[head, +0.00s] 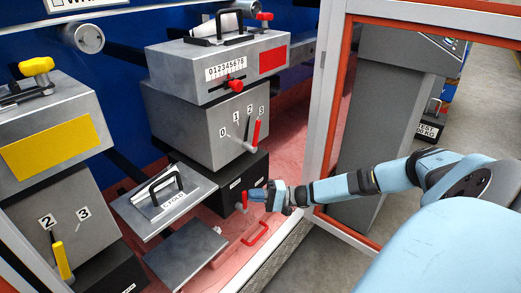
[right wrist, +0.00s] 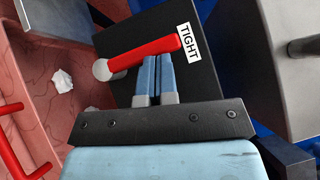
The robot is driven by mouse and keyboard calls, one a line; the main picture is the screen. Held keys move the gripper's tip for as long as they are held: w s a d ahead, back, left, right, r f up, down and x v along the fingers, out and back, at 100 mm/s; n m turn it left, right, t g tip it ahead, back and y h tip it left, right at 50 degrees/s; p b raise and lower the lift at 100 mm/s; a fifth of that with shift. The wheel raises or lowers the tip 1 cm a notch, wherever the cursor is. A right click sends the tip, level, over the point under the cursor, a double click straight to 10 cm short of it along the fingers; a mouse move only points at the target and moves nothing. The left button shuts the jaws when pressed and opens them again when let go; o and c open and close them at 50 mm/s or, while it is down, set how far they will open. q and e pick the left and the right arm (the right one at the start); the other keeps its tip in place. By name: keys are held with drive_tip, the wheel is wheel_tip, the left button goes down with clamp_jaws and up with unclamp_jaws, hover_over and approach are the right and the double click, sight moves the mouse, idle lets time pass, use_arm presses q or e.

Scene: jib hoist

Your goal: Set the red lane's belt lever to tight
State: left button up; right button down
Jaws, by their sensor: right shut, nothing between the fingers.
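The red lane's belt lever (head: 244,199) is a short red handle on the front of the black box (head: 262,170) below the grey numbered housing. In the right wrist view the red lever (right wrist: 148,55) runs from a pale round end to beside a white TIGHT label (right wrist: 188,42). My right gripper (head: 258,195) is shut and empty, right at the lever. In the right wrist view its fingertips (right wrist: 155,60) meet the lever's lower edge; I cannot tell whether they touch it. My left gripper is not in view.
A grey housing (head: 180,110) with a red-handled selector (head: 257,132) stands above. A tray with a black handle (head: 165,190) and a lower plate (head: 186,255) lie left. A red loop handle (head: 256,233) is below my gripper. An orange-edged frame post (head: 325,110) stands right.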

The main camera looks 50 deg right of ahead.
idle(0.3)
use_arm(q)
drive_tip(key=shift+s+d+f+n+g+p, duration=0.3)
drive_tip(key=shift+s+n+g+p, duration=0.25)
drive_tip(key=shift+p, duration=0.25)
use_arm(e)
drive_tip(key=v, duration=0.7)
drive_tip(key=shift+s+d, duration=0.2)
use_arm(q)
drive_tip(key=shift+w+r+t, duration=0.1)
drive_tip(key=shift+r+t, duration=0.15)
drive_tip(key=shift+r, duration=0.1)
